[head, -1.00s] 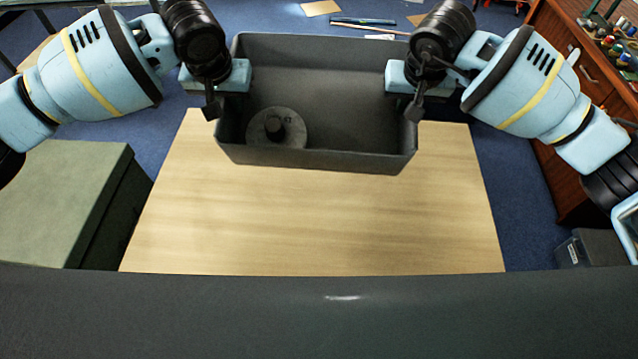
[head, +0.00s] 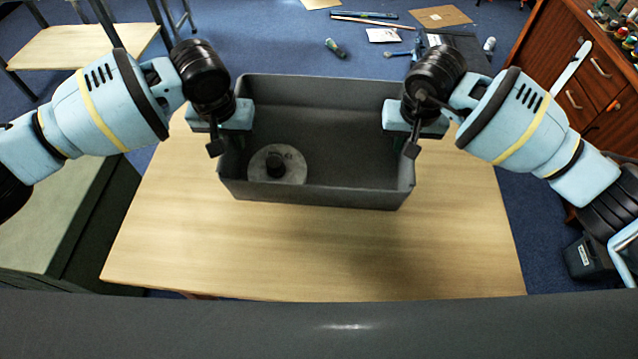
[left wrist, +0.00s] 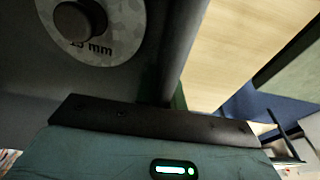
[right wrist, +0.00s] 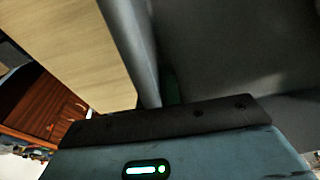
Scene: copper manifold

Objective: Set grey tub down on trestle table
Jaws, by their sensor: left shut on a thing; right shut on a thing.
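The grey tub (head: 345,190) is a dark, open rectangular bin, seen over the far half of the pale wooden trestle table (head: 320,250). A round grey disc with a dark knob (head: 290,172) lies inside it at the left; in the left wrist view the disc (left wrist: 120,35) carries "mm" lettering. My left gripper (head: 223,140) is shut on the tub's left wall. My right gripper (head: 411,143) is shut on its right wall. I cannot tell whether the tub's underside touches the table. The tub wall also shows in the right wrist view (right wrist: 135,50).
A green-grey box (head: 50,215) stands left of the table. A wooden cabinet (head: 580,90) is at the right, with a dark bin (head: 588,258) below it. Tools and cardboard (head: 440,16) lie on the blue floor beyond. The table's front half is clear.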

